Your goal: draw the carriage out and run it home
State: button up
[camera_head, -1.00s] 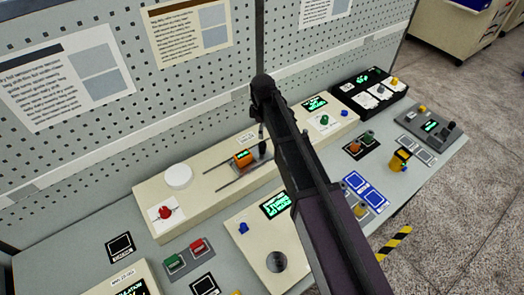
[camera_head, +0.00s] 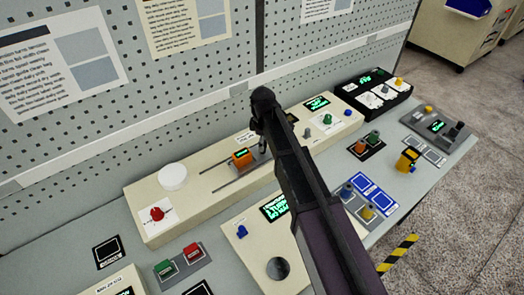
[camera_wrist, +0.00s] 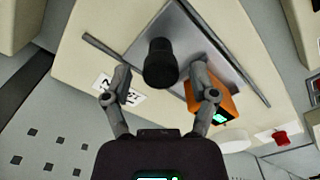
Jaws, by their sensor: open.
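The orange carriage (camera_head: 241,158) sits on two dark rails on a long cream panel, with a small green display on its top. In the wrist view the orange carriage (camera_wrist: 213,100) lies behind and beside my right-hand finger. A round black handle (camera_wrist: 160,63) stands over a grey plate (camera_wrist: 212,45) between the rails. My gripper (camera_wrist: 161,82) is open, with one finger on each side of the black handle; I cannot tell whether either touches it. In the head view my gripper (camera_head: 262,146) is just right of the carriage, partly hidden by my arm.
A pale round disc (camera_head: 172,176) and a red knob (camera_head: 157,214) are on the same panel to the left. A green knob (camera_head: 327,119) and a display are to the right. Red and green buttons (camera_head: 193,250) and other control panels lie in front.

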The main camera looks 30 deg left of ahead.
jog(key=shift+f+b, duration=1.05)
jog(key=shift+f, duration=0.3)
grip_shut()
